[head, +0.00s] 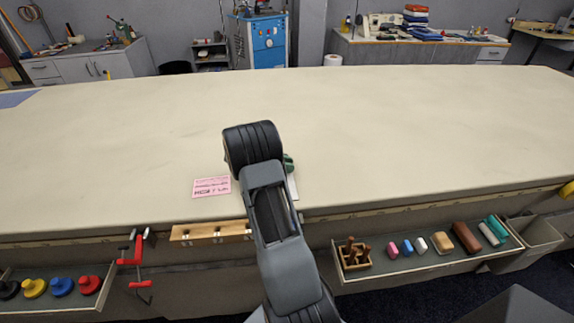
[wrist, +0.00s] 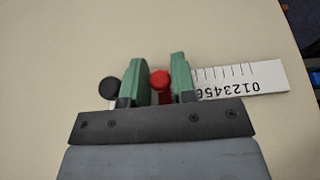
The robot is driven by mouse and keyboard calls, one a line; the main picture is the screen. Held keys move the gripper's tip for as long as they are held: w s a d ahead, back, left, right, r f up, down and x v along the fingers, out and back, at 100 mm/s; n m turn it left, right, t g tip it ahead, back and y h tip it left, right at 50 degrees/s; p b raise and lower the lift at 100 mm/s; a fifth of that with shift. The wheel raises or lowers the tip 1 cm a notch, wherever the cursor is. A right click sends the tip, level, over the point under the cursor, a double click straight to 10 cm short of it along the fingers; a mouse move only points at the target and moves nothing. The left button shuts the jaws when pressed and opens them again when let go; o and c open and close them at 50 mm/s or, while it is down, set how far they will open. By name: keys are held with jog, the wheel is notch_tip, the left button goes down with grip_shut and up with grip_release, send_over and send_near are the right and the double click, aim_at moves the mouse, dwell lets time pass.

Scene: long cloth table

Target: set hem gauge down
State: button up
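The hem gauge (wrist: 245,80) is a white ruler with black numerals and tick marks, with a red knob and what looks like a black knob at its left end. In the wrist view my gripper (wrist: 160,76) has its green fingers on either side of the red knob, which fills the gap between them. The ruler sticks out to the right of the fingers. In the head view my arm hides most of the gripper (head: 289,162), and a thin white strip of the gauge (head: 293,187) shows beside it. I cannot tell whether the gauge touches the table.
The cloth table (head: 420,120) is broad and mostly clear. A pink card (head: 211,187) lies left of my arm near the front edge. A wooden strip (head: 208,232) and a red clamp (head: 132,262) are at the front. An open drawer (head: 430,262) holds several small items.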

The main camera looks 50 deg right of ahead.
jog(key=o, duration=0.3)
jog(key=shift+r, duration=0.1)
jog(key=v, duration=1.1)
jog(key=shift+w+a+r+b, duration=0.1)
jog(key=shift+w+a+b, duration=0.05)
jog(key=shift+a+b, duration=0.2)
jog(key=shift+s+a+r+m+t+y, duration=0.6)
jog(key=shift+s+a+m+t+y, duration=1.25)
jog(key=shift+s+a, duration=1.8)
jog(key=shift+s+a+r+m+t+y, duration=0.6)
jog(key=shift+s+a+m+t+y, duration=1.3)
jog(key=shift+a, duration=3.25)
jog(key=shift+s+a+r+m+t+y, duration=0.65)
jog(key=shift+s+a+m+t+y, duration=1.15)
jog(key=shift+s+a, duration=2)
jog(key=shift+w+a+n+t+h, duration=0.35)
jog(key=shift+w+a+n+t, duration=0.1)
jog(key=shift+w+a+n, duration=0.15)
